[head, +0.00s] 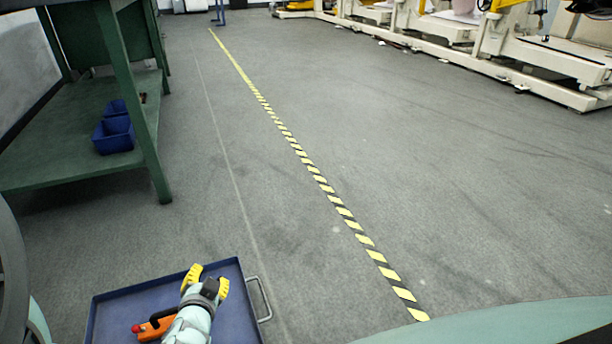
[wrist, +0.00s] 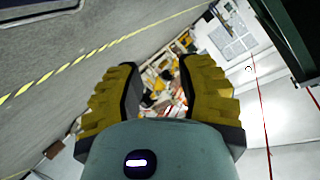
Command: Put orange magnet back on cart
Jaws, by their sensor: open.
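The orange magnet (head: 153,328), with a red end, lies on the blue top of the cart (head: 238,310) at the bottom of the head view. My arm hides part of it. My gripper (head: 207,281), with yellow fingers, is over the cart top, to the right of and beyond the magnet, apart from it. The fingers are open and empty, also in the wrist view (wrist: 160,88). The magnet is not visible in the wrist view. The cart has a metal handle on its right side.
A green workbench (head: 60,170) with blue bins (head: 114,135) on its lower shelf stands at the left. A yellow-black striped line (head: 322,185) crosses the open grey floor. White machinery (head: 490,55) stands at the far right.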

